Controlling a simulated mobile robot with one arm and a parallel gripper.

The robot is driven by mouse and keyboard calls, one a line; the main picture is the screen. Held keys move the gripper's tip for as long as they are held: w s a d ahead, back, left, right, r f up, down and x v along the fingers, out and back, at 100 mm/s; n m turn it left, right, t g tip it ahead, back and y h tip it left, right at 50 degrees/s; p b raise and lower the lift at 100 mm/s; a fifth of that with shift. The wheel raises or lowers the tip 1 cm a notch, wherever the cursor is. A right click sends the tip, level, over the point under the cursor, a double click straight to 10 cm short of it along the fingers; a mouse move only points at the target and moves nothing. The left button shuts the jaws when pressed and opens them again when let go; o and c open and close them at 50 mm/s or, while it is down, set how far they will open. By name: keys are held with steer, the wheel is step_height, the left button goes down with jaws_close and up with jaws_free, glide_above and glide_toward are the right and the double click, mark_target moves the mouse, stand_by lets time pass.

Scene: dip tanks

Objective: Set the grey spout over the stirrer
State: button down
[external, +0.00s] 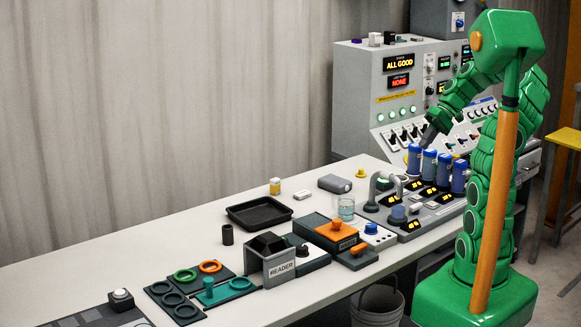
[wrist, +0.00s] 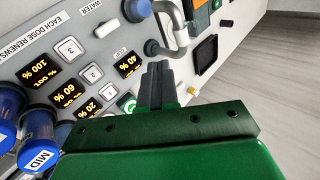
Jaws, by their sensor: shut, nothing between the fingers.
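The grey spout (external: 386,180) is a bent pipe rising from the grey dosing panel (external: 424,228), at its left side. It also shows as a curved grey pipe at the top of the wrist view (wrist: 178,28). A blue-grey round piece (external: 398,213) stands on the panel in front of the spout; I cannot tell whether it is the stirrer. My gripper (external: 427,137) is above the panel's back edge, beside the blue dispensers. In the wrist view its dark fingers (wrist: 158,88) are together and empty, apart from the spout.
Several blue dispensers (external: 414,158) stand upright on the panel, close to my gripper. A glass of water (external: 346,207) is left of the spout. A black tray (external: 259,224) and a reader box (external: 268,262) lie farther left. A grey control cabinet (external: 350,110) stands behind.

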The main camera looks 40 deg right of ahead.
steer(key=a+r+x, duration=0.1)
steer(key=a+x, duration=0.1)
steer(key=x, duration=1)
steer(key=shift+w+a, duration=0.2)
steer(key=shift+w, duration=0.05)
steer(key=shift+r, duration=0.1)
steer(key=shift+s+a, duration=0.1)
steer(key=shift+a, duration=0.05)
